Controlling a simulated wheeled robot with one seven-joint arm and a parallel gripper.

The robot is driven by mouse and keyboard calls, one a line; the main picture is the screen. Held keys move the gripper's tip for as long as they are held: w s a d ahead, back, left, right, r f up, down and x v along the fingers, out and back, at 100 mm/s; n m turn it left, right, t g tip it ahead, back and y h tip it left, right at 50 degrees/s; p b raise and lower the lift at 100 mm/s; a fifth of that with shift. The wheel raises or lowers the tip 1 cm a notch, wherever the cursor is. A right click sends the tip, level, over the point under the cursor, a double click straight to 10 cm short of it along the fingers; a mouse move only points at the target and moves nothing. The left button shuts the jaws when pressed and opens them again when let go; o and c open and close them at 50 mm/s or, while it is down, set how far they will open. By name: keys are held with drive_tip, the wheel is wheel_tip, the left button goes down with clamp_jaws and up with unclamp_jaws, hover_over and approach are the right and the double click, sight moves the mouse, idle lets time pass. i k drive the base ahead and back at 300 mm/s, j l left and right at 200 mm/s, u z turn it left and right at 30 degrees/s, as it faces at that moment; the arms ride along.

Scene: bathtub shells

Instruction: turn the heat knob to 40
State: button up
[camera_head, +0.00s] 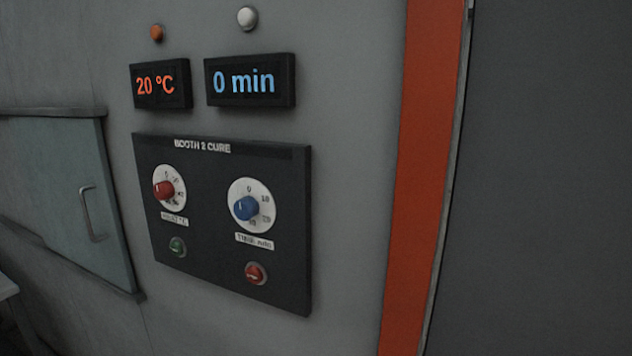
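The heat knob (163,190) is red and sits on a round white dial (173,177) at the upper left of a dark control panel (228,270) headed "BOOTH 2 CURE". Numbers ring the dial, with a 0 at its top; most are too small to read, and the knob's exact pointing is hard to tell. The display (160,84) above reads "20 °C" in orange. My gripper is not in view.
A blue time knob (246,208) sits right of the heat knob, below a display (250,81) reading "0 min". A green button (177,246) and a red button (255,273) are lower on the panel. A handled door (60,190) is at left, an orange strip (420,180) at right.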

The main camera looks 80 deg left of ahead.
sight(165, 190)
drive_tip(key=u, duration=3.55)
drive_tip(key=i+j, duration=0.1)
drive_tip(key=i, duration=0.25)
